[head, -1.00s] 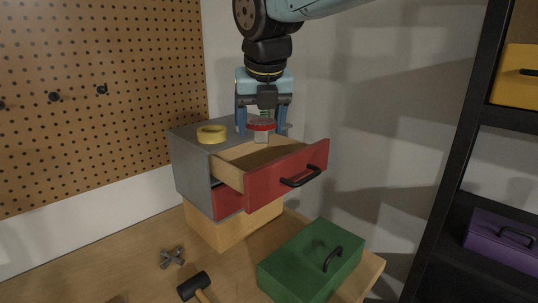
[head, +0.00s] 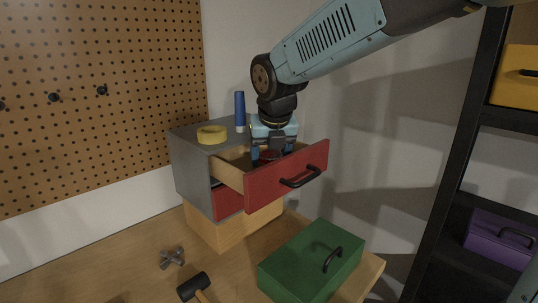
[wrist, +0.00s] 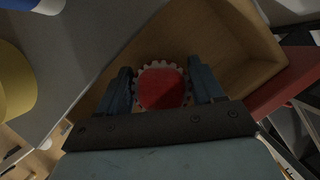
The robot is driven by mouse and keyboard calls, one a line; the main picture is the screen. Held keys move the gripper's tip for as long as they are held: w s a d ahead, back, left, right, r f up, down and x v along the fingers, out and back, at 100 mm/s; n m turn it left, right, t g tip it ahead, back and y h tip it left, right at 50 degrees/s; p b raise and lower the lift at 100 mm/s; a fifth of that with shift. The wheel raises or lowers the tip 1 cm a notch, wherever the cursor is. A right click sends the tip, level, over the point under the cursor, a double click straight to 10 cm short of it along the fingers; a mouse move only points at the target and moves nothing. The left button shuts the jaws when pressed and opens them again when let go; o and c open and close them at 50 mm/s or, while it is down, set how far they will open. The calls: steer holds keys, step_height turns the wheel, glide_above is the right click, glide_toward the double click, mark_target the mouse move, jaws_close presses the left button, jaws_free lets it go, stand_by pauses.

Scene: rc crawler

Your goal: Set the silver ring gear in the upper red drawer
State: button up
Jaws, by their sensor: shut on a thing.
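The upper red drawer (head: 300,176) is pulled out of the grey cabinet (head: 190,160). My gripper (head: 269,156) is lowered into its open top, with its fingertips hidden behind the drawer front. In the wrist view my gripper (wrist: 162,90) is shut on the silver ring gear (wrist: 139,80), a toothed ring around a red middle. The gear is inside the drawer outline, over the wooden drawer floor (wrist: 222,62). I cannot tell whether the gear touches the floor. In the head view only a little red shows between the fingers.
A yellow ring (head: 212,135) and an upright blue cylinder (head: 240,110) stand on the cabinet top beside the drawer. A lower red drawer (head: 228,199) is nearly shut. A green box (head: 308,262), a hammer (head: 193,286) and a grey metal part (head: 172,258) are on the bench.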

steer(key=o, duration=1.2)
steer(key=shift+o, duration=0.2)
